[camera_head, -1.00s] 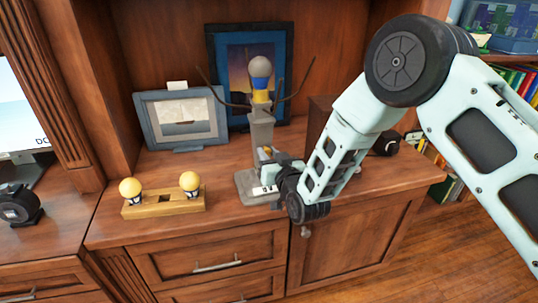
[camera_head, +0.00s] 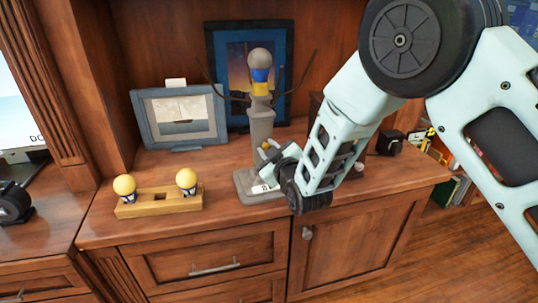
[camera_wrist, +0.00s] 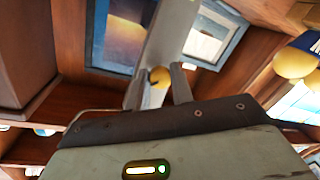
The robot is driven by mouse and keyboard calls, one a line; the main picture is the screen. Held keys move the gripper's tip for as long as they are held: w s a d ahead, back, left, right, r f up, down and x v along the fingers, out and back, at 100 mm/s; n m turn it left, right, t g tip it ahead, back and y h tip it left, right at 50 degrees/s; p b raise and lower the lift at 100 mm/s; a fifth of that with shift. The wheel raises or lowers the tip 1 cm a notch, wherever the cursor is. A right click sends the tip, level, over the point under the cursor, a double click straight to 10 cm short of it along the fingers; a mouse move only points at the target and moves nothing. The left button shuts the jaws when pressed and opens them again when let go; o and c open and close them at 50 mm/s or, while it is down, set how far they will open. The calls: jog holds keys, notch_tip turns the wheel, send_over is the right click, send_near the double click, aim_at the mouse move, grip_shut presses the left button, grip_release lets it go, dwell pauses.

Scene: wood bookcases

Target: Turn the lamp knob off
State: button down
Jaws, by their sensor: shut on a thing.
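The lamp (camera_head: 260,125) is a grey post on a square base with a grey-and-blue bulb (camera_head: 260,64) on top and thin dark arms at its sides. It stands on the wooden cabinet top. Its small yellow knob (camera_wrist: 159,77) shows between my fingertips in the wrist view, on the front of the post. My gripper (camera_head: 266,152) is at the front of the post, and its fingers (camera_wrist: 158,85) are shut on the knob. The gripper partly hides the lower post and base in the head view.
A wooden holder (camera_head: 160,202) with two yellow bulbs stands to the left. Two framed pictures (camera_head: 181,118) (camera_head: 235,75) stand behind the lamp. A small black object (camera_head: 390,142) is at the right.

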jog(key=shift+a+f+n+h+b, duration=0.1)
jog(key=shift+n+h+b, duration=0.45)
jog(key=shift+n, duration=3.65)
jog(key=c, duration=1.2)
grip_release()
jog(key=shift+c, duration=0.2)
jog(key=shift+s, duration=0.1)
jog(key=b+v, duration=0.1)
jog(key=v, duration=1.6)
jog(key=shift+s, duration=0.2)
